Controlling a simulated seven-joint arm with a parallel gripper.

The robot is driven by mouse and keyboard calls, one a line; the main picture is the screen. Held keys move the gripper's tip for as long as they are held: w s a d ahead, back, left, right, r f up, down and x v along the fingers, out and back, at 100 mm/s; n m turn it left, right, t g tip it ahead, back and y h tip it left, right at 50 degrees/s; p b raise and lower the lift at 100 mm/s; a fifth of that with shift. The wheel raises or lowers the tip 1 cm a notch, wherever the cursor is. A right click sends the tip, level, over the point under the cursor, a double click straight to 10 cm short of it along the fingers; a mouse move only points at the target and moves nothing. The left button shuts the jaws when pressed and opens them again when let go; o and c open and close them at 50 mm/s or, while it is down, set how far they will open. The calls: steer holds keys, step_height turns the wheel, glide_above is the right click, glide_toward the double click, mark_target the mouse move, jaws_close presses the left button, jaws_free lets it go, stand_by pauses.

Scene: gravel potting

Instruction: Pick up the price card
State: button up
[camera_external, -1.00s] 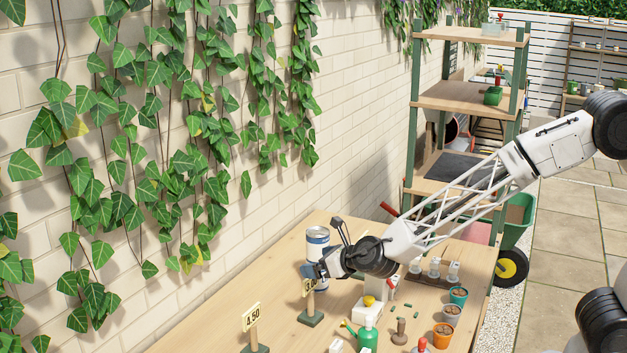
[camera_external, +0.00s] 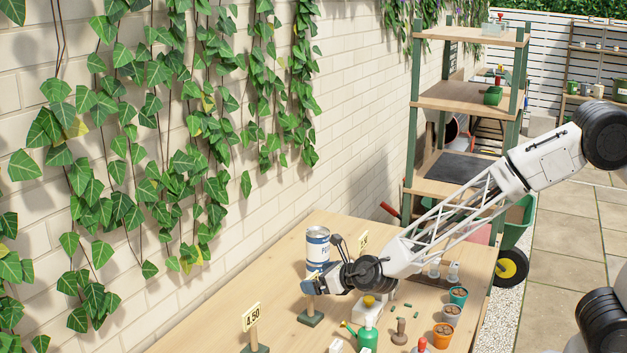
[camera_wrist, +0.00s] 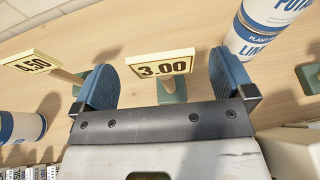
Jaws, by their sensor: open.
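A price card reading 3.00 (camera_wrist: 162,64) stands on a short wooden post with a green base, between the blue fingers of my gripper (camera_wrist: 163,76) in the wrist view. The fingers are open, with a gap on each side of the card. In the external view my gripper (camera_external: 320,283) hides most of this card; its green base (camera_external: 310,318) shows below. A second card reading 4.50 (camera_external: 251,315) stands nearer the camera, and is left of the fingers in the wrist view (camera_wrist: 36,62). A third card (camera_external: 362,240) shows behind my gripper, its number too small to read.
A white and blue can (camera_external: 317,247) stands close behind my gripper; stacked cans (camera_wrist: 258,35) are near the right finger. A green spray bottle (camera_external: 367,334), small pots (camera_external: 451,314) and a yellow-topped item (camera_external: 369,300) are at right. The wooden table (camera_external: 215,315) is clear at left.

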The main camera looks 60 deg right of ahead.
steer(key=shift+w+d+f, duration=0.15)
steer(key=shift+w+f, duration=1)
steer(key=shift+w, duration=0.2)
steer(key=c, duration=1.4)
steer(key=shift+o, duration=0.2)
steer(key=shift+r, duration=0.2)
steer(key=shift+r, duration=4.85)
